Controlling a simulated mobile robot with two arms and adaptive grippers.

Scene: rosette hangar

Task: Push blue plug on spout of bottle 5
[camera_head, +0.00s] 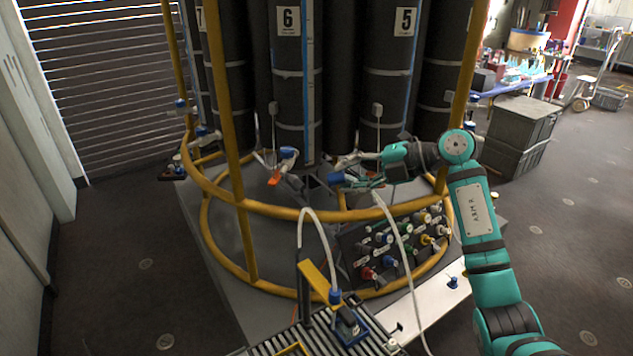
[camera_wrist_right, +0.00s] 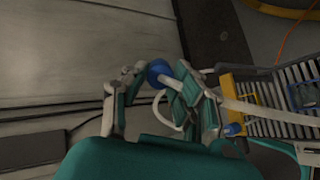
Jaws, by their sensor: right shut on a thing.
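Bottle 5 (camera_head: 386,85) is a tall dark cylinder with a white "5" label, strapped upright behind the yellow frame. My right gripper (camera_head: 352,180) is in front of its lower end, near the spout area. The blue plug (camera_head: 336,178) shows at its fingertips. In the right wrist view, the round blue plug (camera_wrist_right: 157,71) sits between the fingertips of my right gripper (camera_wrist_right: 154,82), which is shut on it. The spout of bottle 5 is partly hidden by the gripper, and I cannot tell whether the plug touches it. My left gripper is not in view.
Bottle 6 (camera_head: 298,90) stands to the left. Its outlet has a blue part (camera_head: 288,153) and an orange handle (camera_head: 274,179). Yellow rails (camera_head: 330,215) curve in front. A white hose (camera_head: 408,260) hangs near my arm.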

